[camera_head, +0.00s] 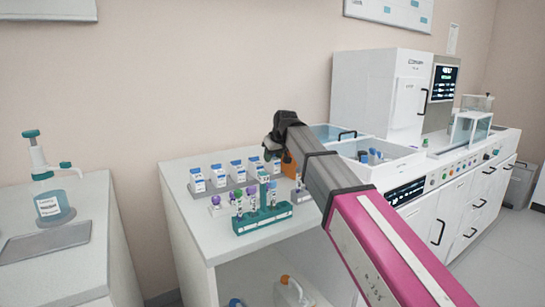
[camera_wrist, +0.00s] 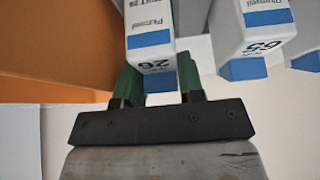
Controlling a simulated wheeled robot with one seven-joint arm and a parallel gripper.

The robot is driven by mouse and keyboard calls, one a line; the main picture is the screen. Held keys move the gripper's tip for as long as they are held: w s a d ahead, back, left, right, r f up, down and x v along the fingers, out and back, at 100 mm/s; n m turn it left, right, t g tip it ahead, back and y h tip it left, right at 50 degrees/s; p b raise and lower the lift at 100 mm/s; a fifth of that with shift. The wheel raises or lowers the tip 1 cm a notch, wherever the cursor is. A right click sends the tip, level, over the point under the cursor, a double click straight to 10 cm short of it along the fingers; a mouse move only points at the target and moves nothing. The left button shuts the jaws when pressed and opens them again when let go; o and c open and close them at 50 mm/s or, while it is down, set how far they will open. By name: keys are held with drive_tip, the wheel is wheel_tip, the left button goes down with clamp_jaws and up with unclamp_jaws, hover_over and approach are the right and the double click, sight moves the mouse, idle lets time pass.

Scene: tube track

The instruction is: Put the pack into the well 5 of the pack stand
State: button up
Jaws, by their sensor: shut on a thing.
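My gripper (camera_wrist: 158,88) has its green fingers shut on a white pack (camera_wrist: 147,22) with a blue band, in the wrist view. In the head view my gripper (camera_head: 275,150) is over the right end of the pack row, and its dark body partly hides what is there. The grey pack stand (camera_head: 226,188) holds several white, blue-topped packs in a row. Neighbouring packs (camera_wrist: 250,22) show to the right in the wrist view, apart from the held one. I cannot tell whether the held pack is seated in a well.
A green tube rack (camera_head: 262,217) with several tubes stands in front of the pack row. An orange thing (camera_head: 289,166) is beside my gripper, also large at left in the wrist view (camera_wrist: 55,45). A pump bottle (camera_head: 50,200) stands on the left bench.

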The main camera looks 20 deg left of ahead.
drive_tip(key=o, duration=1.1)
drive_tip(key=v, duration=1)
drive_tip(key=shift+s+d+r, duration=0.15)
drive_tip(key=shift+s+r, duration=0.05)
drive_tip(key=shift+r, duration=0.1)
